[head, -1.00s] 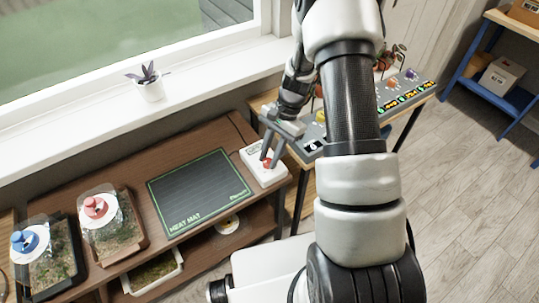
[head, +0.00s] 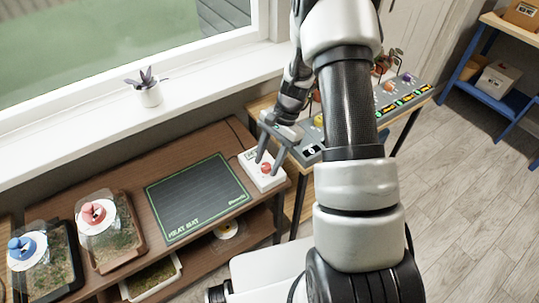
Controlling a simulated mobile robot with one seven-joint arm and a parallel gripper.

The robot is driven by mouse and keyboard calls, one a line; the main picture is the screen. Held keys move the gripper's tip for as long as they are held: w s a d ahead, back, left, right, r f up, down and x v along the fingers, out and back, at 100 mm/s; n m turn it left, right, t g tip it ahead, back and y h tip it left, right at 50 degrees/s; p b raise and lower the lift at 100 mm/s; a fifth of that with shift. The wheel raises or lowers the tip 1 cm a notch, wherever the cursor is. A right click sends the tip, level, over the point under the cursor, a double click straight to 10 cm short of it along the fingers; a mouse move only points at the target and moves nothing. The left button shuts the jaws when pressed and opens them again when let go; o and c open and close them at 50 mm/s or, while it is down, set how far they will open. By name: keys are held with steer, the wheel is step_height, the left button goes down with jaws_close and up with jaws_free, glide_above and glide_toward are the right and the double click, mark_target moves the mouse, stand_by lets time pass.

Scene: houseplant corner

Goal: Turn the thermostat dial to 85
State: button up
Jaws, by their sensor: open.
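The thermostat is a white box (head: 270,182) at the right end of the brown wooden bench, beside the heat mat (head: 197,197). Its red dial (head: 266,168) faces up and shows between my gripper's fingers. My gripper (head: 267,166) points down at the thermostat, open, with one dark fingertip on each side of the dial. I cannot tell whether the fingertips touch the dial or hover just above it. The dial's scale and reading are too small to make out.
Two clear-lidded planters stand on the bench's left, one with a blue vent (head: 21,248), one with a red vent (head: 95,212). A potted plant (head: 150,93) stands on the windowsill. A grey panel (head: 398,100) with coloured labels is behind my arm.

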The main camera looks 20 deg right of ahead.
steer(key=p+v, duration=0.2)
steer(key=v, duration=1.5)
steer(key=shift+r, duration=0.2)
